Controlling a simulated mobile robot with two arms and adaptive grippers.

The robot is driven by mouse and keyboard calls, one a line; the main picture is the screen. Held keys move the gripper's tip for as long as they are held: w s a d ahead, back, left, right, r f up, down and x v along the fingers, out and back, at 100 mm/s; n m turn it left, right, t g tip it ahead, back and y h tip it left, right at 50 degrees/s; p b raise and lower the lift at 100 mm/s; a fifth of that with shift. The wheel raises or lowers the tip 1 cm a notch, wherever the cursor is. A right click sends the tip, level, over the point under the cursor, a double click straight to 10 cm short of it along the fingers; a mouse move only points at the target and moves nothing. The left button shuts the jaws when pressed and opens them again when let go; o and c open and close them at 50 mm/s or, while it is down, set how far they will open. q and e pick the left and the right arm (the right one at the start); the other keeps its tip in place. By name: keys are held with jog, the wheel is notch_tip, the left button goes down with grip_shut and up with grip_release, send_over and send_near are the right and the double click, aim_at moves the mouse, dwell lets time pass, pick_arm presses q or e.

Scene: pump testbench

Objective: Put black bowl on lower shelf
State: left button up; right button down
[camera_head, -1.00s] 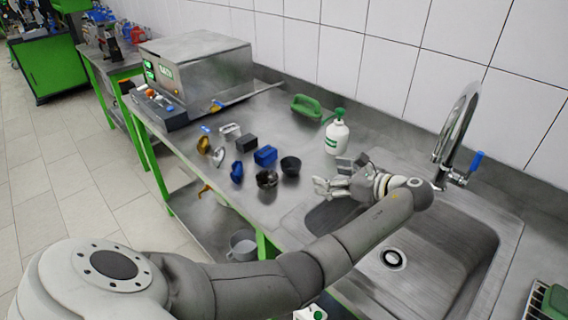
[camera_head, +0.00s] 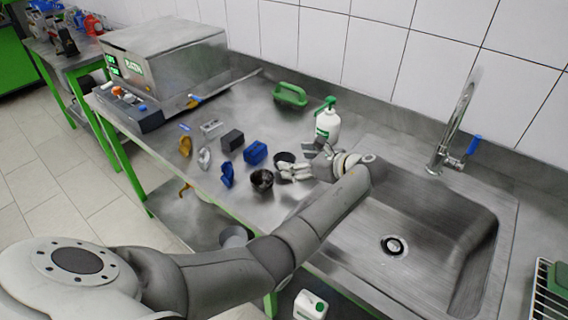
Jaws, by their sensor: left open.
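The black bowl (camera_head: 284,157) stands on the steel counter, partly hidden behind my left gripper. My left gripper (camera_head: 292,161) is open, its fingers spread beside the bowl on its right. Whether the fingers touch the bowl I cannot tell. A second dark, shiny round item (camera_head: 262,181) stands just in front of the bowl, to the left of the fingers. The lower shelf (camera_head: 182,212) shows under the counter's left part, partly hidden by my arm. My right gripper is out of view.
Blue parts (camera_head: 255,152), a dark grey block (camera_head: 232,139) and other small parts stand left of the bowl. A green-white spray bottle (camera_head: 327,122) stands behind my gripper. The sink (camera_head: 420,235) lies to the right. A grey pot (camera_head: 233,236) is on the lower shelf.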

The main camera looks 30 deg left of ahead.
aim_at(277, 158)
pick_arm(q)
jog(key=x, duration=0.5)
jog(key=shift+s+p, duration=0.2)
jog(key=shift+p, duration=0.2)
jog(key=shift+d, duration=0.1)
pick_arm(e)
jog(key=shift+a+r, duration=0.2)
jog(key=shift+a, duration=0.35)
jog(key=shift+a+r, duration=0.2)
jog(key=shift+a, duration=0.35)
pick_arm(q)
jog(key=c, duration=1.3)
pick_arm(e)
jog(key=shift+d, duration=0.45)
pick_arm(q)
jog(key=shift+o, duration=0.2)
jog(key=shift+r, duration=0.2)
